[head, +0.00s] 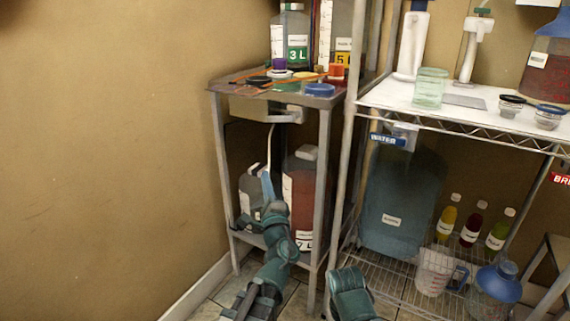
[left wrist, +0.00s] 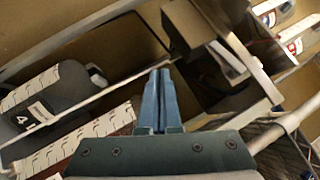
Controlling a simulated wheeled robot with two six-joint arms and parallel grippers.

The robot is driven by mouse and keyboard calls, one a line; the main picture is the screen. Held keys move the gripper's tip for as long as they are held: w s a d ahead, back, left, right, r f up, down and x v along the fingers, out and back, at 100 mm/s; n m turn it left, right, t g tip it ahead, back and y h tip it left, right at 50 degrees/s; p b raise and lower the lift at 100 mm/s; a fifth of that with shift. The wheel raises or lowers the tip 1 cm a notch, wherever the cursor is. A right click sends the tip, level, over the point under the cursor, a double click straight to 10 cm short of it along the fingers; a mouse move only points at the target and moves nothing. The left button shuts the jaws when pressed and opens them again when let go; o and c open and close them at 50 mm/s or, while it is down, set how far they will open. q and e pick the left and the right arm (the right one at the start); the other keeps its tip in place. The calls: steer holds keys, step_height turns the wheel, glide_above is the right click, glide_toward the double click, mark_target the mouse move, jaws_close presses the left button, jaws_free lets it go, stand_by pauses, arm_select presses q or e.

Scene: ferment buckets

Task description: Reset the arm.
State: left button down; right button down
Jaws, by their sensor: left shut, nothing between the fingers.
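My left gripper (head: 267,186) is in front of the small metal stand, at the height of the space between its top and its lower shelf. In the left wrist view its two blue fingers (left wrist: 160,98) are together with nothing between them. My left arm comes up from the bottom of the head view and is bent. A green part of my other arm shows at the bottom centre of the head view, but I cannot see its gripper's fingers.
The small stand (head: 322,150) holds a dark jug (head: 252,190) and a red jug (head: 304,200) below, and lids and bottles on top. A wire rack with a white shelf (head: 385,95) and a large water jug (head: 398,205) stands right. The wall at left is bare.

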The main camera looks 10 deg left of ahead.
arm_select(q)
steer(key=s+a+f+n+g+y+p, duration=0.1)
steer(key=s+a+f+n+g+p, duration=0.3)
steer(key=s+f+n+g, duration=0.65)
steer(key=s+d+f+n+g+h+p, duration=0.2)
steer(key=s+d+f+g+h+p, duration=0.5)
steer(key=s+d, duration=0.8)
step_height(320, 180, up, 36)
steer(key=d+g+h+p, duration=0.1)
steer(key=d+g+p, duration=0.1)
steer(key=p, duration=3.3)
steer(key=shift+w+f, duration=0.25)
steer(key=shift+w, duration=0.15)
steer(key=shift+n+g, duration=0.25)
